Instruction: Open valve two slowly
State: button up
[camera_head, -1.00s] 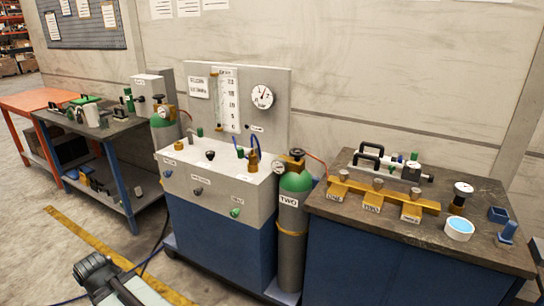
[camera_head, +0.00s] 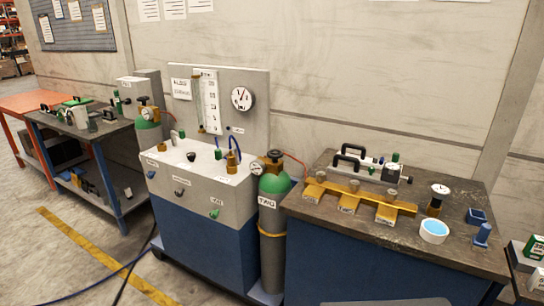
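The green and grey gas cylinder labelled TWO (camera_head: 270,205) stands upright between the white and blue console and the right workbench. The knob's turned position cannot be read. A second green cylinder (camera_head: 148,118) with its own valve and gauge stands behind the console's left side. My gripper is not in view.
The console (camera_head: 200,235) has small knobs, a flow tube and a large dial (camera_head: 242,98). The right workbench (camera_head: 400,245) carries a yellow manifold (camera_head: 345,192), a white bowl (camera_head: 434,231) and blue blocks. Open floor lies at the front left, with a blue hose.

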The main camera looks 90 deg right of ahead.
aim_at(273, 154)
jog(key=z, duration=0.05)
jog(key=k, duration=1.15)
jog(key=z, duration=0.45)
jog(key=i, duration=0.9)
jog(key=u, duration=0.05)
